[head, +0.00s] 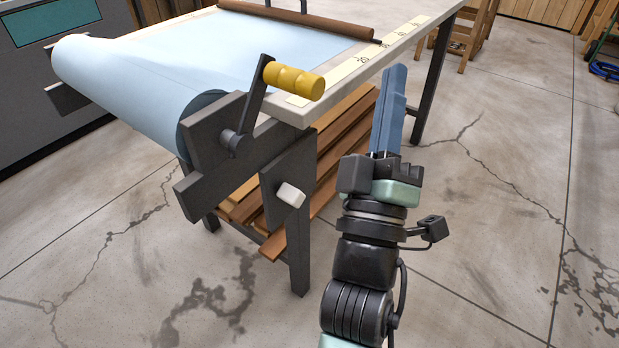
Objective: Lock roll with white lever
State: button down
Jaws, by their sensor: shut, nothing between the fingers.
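A large light-blue roll (125,75) hangs in a dark bracket at the near left end of the table, and its sheet runs back across the top. A dark crank with a yellow handle (293,80) rises from the bracket by the roll's end. The white lever (291,195) is a small white knob on a dark plate below the crank, beside the table's near leg. My gripper (395,72) has long blue fingers, shut and empty. It points upward to the right of the table corner, apart from the lever and the crank.
The table (290,112) has a ruler strip (362,60) along its right edge and a brown bar (300,20) across the sheet. Wooden planks (340,135) lie beneath. A wooden chair (470,35) stands at the back right. The cracked concrete floor (510,180) is clear to the right.

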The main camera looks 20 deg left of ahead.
jog(key=s+a+f+n+g+y+b, duration=0.15)
jog(key=f+n, duration=0.35)
jog(key=f, duration=0.5)
jog(key=s+a+f+n+g+y, duration=0.1)
jog(key=a+f+n+y, duration=0.25)
jog(key=f, duration=0.55)
jog(key=n+g+y, duration=0.4)
jog(key=n, duration=0.5)
send_near(298, 200)
jog(key=s+a+f, duration=0.2)
jog(key=s+f, duration=0.4)
jog(key=shift+s+r+m+t+b, duration=0.25)
jog(key=shift+b, duration=0.05)
jog(key=shift+w, duration=0.1)
jog(key=d+r+b+x, duration=0.1)
jog(key=d+b+x, duration=0.1)
jog(key=x, duration=1)
jog(key=shift+w+r, duration=0.25)
jog(key=shift+w, duration=0.45)
jog(key=shift+r+p, duration=0.15)
jog(key=shift+p, duration=0.15)
